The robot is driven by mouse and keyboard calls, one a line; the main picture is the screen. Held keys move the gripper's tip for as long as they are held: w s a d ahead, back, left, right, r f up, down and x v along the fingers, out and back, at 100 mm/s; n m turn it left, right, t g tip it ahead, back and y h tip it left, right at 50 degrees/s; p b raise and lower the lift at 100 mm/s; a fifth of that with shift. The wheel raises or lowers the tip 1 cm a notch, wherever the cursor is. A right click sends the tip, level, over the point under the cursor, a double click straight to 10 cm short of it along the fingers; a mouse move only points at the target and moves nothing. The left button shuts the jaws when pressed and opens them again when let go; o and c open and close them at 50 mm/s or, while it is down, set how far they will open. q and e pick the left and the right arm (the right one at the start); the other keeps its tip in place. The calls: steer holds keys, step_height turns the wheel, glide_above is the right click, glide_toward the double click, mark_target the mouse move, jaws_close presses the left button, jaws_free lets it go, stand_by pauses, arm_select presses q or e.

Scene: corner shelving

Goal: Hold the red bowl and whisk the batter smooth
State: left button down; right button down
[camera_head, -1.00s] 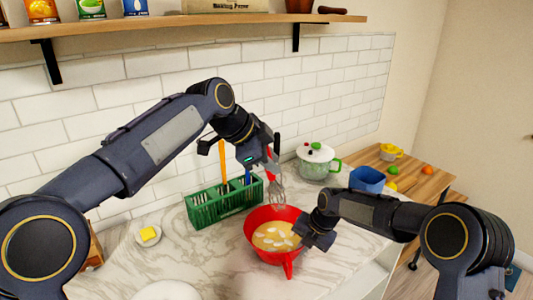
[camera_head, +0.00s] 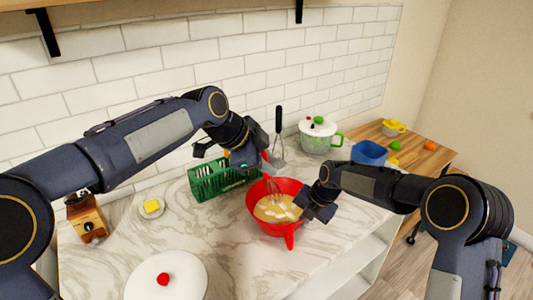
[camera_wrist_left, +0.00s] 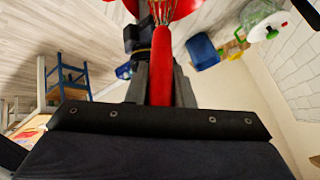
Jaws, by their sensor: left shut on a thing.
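The red bowl (camera_head: 249,212) stands on the marble counter and holds pale batter (camera_head: 268,214) with whitish lumps on top. My left gripper (camera_head: 262,164) is above the bowl's back rim. It is shut on the red handle (camera_wrist_left: 161,70) of a whisk, seen between the fingers in the left wrist view (camera_wrist_left: 160,85). The whisk's wire head (camera_head: 273,190) reaches down into the bowl, at the batter's back part. My right gripper (camera_head: 313,211) is at the bowl's right rim. Its fingers are too dark and small to show whether they grip the rim.
A green rack (camera_head: 208,182) stands behind and left of the bowl. A black-handled utensil (camera_head: 278,120) is upright behind it. A lidded pot (camera_head: 320,140) and blue container (camera_head: 368,153) stand back right.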

mark_target(272, 180)
arm_select(q)
steer(key=shift+w+d+f, duration=0.2)
steer(key=shift+w+f, duration=0.3)
steer(key=shift+f, duration=0.85)
steer(key=shift+w+d+f, duration=0.2)
steer(key=shift+w+f, duration=0.3)
steer(key=shift+f, duration=0.8)
steer(key=shift+w+d+f, duration=0.2)
steer(key=shift+w+f, duration=0.3)
steer(key=shift+f, duration=0.85)
